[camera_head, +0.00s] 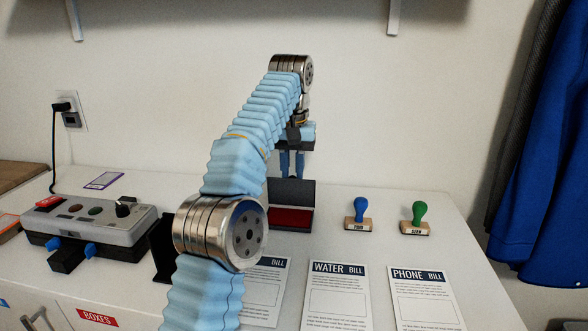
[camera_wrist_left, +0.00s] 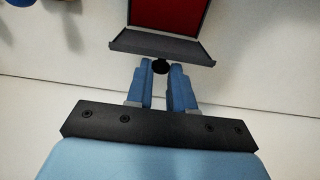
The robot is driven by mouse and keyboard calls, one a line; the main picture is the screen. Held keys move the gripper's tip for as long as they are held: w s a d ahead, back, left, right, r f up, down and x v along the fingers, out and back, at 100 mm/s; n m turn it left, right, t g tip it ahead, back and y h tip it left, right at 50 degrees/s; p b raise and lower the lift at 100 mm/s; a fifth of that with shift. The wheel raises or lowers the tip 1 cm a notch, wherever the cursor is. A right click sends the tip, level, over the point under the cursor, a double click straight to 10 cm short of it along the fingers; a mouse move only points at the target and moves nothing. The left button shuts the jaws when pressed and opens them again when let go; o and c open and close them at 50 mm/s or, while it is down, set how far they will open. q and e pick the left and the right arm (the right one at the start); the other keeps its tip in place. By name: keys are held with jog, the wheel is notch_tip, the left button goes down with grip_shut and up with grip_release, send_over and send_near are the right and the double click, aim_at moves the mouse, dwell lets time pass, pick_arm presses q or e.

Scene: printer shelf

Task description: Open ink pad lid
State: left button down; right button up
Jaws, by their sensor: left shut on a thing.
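The ink pad stands open on the white counter; its red pad (camera_head: 290,218) faces up and its dark lid (camera_head: 296,191) stands upright at the back. My left gripper (camera_head: 291,174) points down behind the top of the lid. In the left wrist view the gripper (camera_wrist_left: 160,74) is shut on a small black knob (camera_wrist_left: 160,66) at the lid's outer side. The lid's dark edge (camera_wrist_left: 165,46) and the red pad (camera_wrist_left: 168,13) show beyond it. My right gripper is not in view.
A blue-handled stamp (camera_head: 361,210) and a green-handled stamp (camera_head: 419,213) stand to the right. A water bill (camera_head: 338,298) and a phone bill (camera_head: 425,300) lie in front, with another bill partly behind my arm. A grey control box (camera_head: 95,225) is left.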

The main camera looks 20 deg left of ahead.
pick_arm(q)
jog(key=shift+w, duration=0.15)
dwell(0.4)
jog(key=c, duration=1)
grip_release()
